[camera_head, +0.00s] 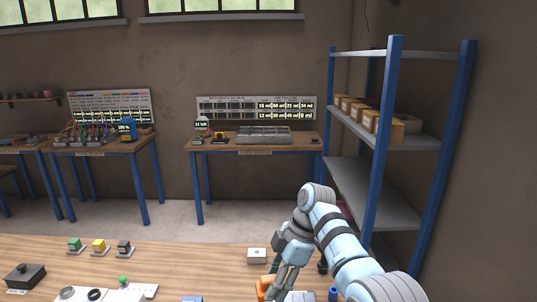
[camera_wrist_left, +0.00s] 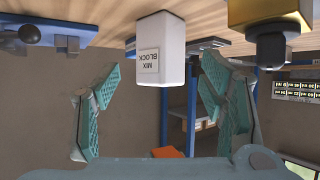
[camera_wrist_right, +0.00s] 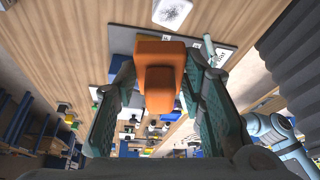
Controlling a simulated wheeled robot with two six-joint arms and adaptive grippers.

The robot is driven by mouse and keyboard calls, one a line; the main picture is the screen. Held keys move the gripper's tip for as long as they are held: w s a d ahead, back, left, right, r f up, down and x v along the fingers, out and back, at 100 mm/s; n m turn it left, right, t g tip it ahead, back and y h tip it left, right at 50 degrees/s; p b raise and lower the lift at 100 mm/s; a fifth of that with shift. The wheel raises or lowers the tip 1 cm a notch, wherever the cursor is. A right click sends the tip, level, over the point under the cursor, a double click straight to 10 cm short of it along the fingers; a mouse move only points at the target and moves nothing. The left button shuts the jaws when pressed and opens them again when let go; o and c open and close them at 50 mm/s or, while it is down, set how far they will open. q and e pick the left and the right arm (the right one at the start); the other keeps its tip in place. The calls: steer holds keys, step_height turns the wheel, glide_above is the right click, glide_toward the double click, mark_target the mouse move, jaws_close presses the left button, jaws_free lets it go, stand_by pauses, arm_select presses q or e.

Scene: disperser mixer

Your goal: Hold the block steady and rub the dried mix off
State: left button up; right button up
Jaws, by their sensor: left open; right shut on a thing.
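The mix block is a white box with a "MIX BLOCK" label (camera_wrist_left: 160,50) in the left wrist view, which shows it upside down. My left gripper (camera_wrist_left: 155,80) is open, a finger on each side of the block with gaps; I cannot tell how deep it sits between them. A white block (camera_head: 257,257) stands on the bench in the head view. My right gripper (camera_wrist_right: 158,95) is shut on an orange block-like tool (camera_wrist_right: 160,75), which also shows in the head view (camera_head: 265,287). A white face with grey speckled residue (camera_wrist_right: 172,12) lies ahead, apart from the tool.
A yellow and black object (camera_wrist_left: 270,22) is close to my left gripper. A blue shelf (camera_head: 385,150) stands behind.

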arm_select(q)
steer(key=x, duration=0.9)
steer(key=shift+w+d+f, duration=0.15)
steer(key=shift+d+f, duration=0.1)
steer(key=shift+a, duration=0.1)
steer(key=c, duration=0.7)
